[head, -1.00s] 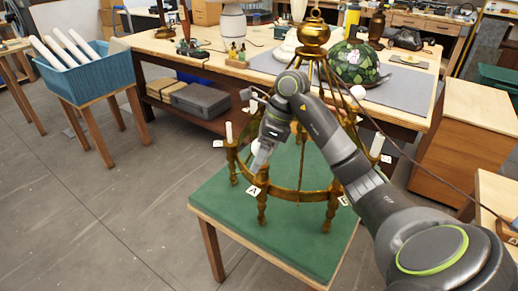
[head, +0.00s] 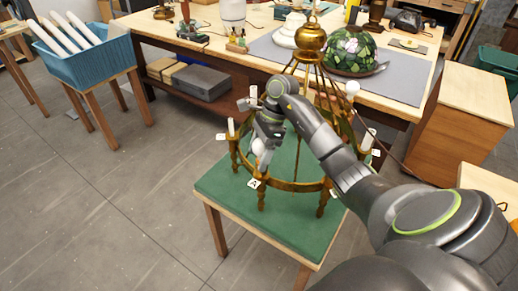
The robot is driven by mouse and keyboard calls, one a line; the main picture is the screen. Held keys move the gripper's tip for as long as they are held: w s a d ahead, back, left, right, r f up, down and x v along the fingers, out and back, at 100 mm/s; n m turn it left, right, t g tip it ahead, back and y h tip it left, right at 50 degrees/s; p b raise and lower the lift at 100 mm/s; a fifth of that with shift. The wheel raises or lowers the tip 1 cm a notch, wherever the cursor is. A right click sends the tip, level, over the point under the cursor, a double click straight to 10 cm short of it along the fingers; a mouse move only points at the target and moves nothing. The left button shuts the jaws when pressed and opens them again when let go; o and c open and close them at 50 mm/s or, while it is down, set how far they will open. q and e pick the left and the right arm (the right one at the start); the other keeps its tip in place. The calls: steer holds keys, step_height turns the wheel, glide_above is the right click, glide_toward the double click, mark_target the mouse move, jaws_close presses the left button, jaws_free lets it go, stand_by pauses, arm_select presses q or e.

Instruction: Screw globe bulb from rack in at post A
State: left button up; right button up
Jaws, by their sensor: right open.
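The brass ring chandelier (head: 300,186) stands on a green-topped table (head: 232,212). Post A, with a white tag "A" (head: 254,183), is on its near-left side. A white globe bulb (head: 258,147) shows at the top of post A's pale sleeve (head: 265,161), just below my right gripper (head: 266,136). The gripper is open, with its fingers close to the bulb; whether they touch it I cannot tell. The bulb's base and its seat in the socket are partly hidden. My left gripper is out of view. I cannot make out the bulb rack.
Another white globe (head: 352,88) shows at the chandelier's far right. White candle sleeves (head: 368,138) stand on other posts. My right arm crosses over the ring near the central rods. The workbench (head: 405,100) behind holds a stained-glass shade (head: 350,52).

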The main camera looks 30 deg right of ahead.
steer(key=c, duration=1.2)
steer(key=shift+o, duration=0.2)
steer(key=m+t, duration=0.1)
steer(key=m, duration=0.2)
steer(key=shift+w, duration=0.1)
steer(key=m+t, duration=0.1)
steer(key=m, duration=0.1)
steer(key=m+t+p, duration=0.1)
steer(key=m, duration=0.1)
steer(key=shift+w+h, duration=0.2)
steer(key=shift+h, duration=0.1)
steer(key=shift+d+m, duration=0.1)
steer(key=shift+m, duration=0.5)
steer(key=m+t+h, duration=0.1)
steer(key=m, duration=0.1)
steer(key=shift+w+m, duration=0.1)
steer(key=shift+m, duration=0.2)
steer(key=shift+w+d+m+t+h+p, duration=0.15)
steer(key=shift+m+t+h, duration=0.15)
steer(key=shift+m, duration=0.55)
steer(key=shift+s+d+m+t+h+p, duration=0.1)
steer(key=shift+m+t+h+p, duration=0.15)
steer(key=shift+m, duration=0.6)
steer(key=o, duration=1.2)
steer(key=shift+c, duration=0.2)
